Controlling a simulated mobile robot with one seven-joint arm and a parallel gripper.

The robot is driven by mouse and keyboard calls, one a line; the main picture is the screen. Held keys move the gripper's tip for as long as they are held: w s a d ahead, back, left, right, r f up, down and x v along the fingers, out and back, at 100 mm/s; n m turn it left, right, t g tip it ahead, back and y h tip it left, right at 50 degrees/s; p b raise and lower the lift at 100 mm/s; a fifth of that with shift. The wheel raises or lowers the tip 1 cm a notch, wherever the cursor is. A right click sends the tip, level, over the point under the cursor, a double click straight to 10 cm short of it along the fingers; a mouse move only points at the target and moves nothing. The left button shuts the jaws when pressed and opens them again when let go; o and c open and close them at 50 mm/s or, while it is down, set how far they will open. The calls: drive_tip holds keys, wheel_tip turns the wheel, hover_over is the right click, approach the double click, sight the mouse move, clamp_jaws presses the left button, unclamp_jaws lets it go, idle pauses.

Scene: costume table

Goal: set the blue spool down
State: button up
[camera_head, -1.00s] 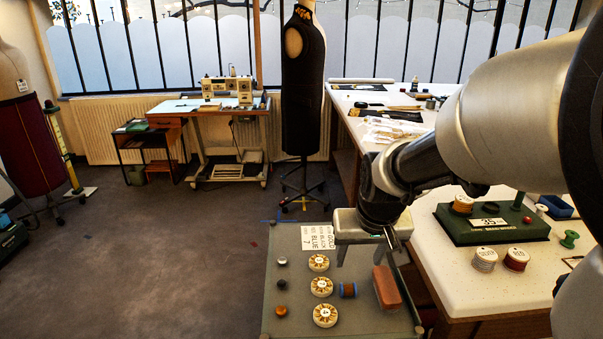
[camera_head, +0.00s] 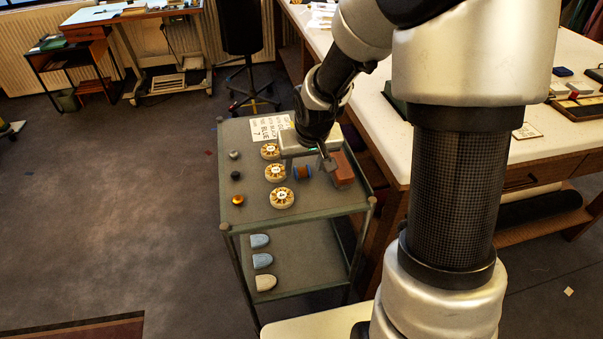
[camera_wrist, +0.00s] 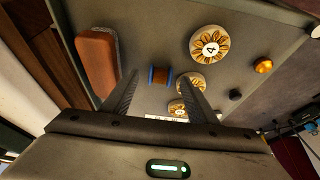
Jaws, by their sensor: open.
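The blue spool (camera_head: 302,172), with blue ends and a brown middle, lies on its side on the top of a grey-green cart (camera_head: 245,207). In the wrist view the spool (camera_wrist: 160,77) shows between the two fingertips, with clear space on both sides. My gripper (camera_head: 309,167) is open and empty over the cart, its fingers reaching down around the spool's place. The wrist view also shows my gripper (camera_wrist: 158,80) with its fingers apart. I cannot tell how far the fingertips are above the cart top.
A reddish-brown block (camera_head: 341,168) stands just right of the spool. Several round patterned discs (camera_head: 275,173) lie to its left, with small knobs (camera_head: 237,200) beyond. A printed card (camera_head: 268,127) lies at the back. A white table (camera_head: 375,130) stands right.

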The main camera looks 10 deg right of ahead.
drive_tip(key=shift+x, duration=0.85)
drive_tip(key=shift+c, duration=0.4)
drive_tip(key=c, duration=1.1)
drive_tip(key=shift+r, duration=0.15)
